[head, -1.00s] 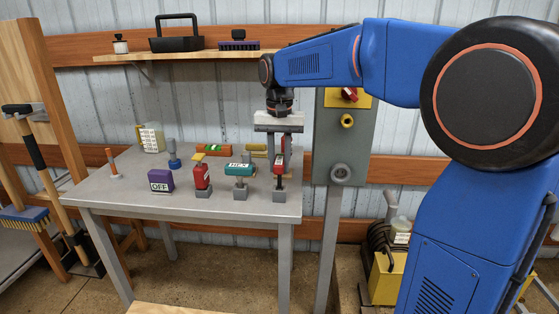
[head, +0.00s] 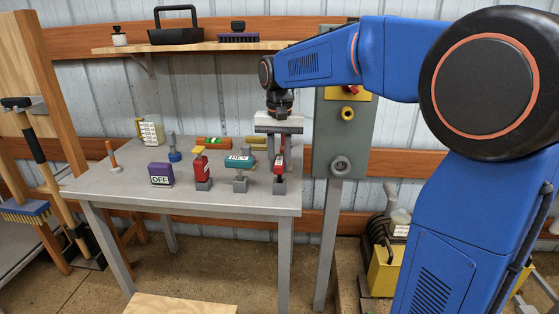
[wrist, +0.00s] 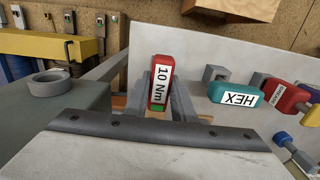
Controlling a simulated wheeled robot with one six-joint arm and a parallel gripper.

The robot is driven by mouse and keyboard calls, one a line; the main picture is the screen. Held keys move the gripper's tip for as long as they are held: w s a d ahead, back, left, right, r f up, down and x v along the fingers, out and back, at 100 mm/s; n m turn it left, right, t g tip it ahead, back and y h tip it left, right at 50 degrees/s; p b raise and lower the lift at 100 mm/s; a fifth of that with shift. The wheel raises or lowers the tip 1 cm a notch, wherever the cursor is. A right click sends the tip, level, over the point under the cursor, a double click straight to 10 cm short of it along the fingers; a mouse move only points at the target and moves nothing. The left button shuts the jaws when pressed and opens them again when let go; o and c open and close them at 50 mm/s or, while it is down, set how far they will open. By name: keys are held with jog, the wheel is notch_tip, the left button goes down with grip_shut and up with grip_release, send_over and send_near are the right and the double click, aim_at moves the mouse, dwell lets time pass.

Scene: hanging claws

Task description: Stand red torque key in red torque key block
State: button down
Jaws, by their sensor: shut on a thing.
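The red torque key (head: 279,169) is upright at the right end of the grey bench, directly over its small grey block (head: 279,187). Its stem reaches down to the block, and I cannot tell how deep it sits. In the wrist view, the red key (wrist: 160,80) shows a white "10 Nm" label and a green patch. My gripper (head: 279,163) points down and is shut on the key's handle, with a finger on each side. The block is hidden in the wrist view.
A teal HEX key (head: 239,162) and another red key (head: 201,164) stand in grey blocks to the left. A purple OFF block (head: 160,174) is farther left. A grey control box (head: 346,130) stands close on the right.

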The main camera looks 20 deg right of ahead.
jog(key=c, duration=1.4)
grip_release()
notch_tip(320, 180, up, 17)
jog(key=s+d+f+n+t, duration=0.2)
jog(key=s+d+f, duration=0.1)
jog(key=s+f, duration=1)
jog(key=s+d+f+n+t, duration=0.2)
jog(key=s+d+f, duration=0.2)
jog(key=s+f, duration=0.9)
jog(key=s, duration=0.4)
jog(key=shift+f+n+t, duration=0.2)
jog(key=shift+n+t, duration=0.1)
jog(key=shift+t, duration=0.1)
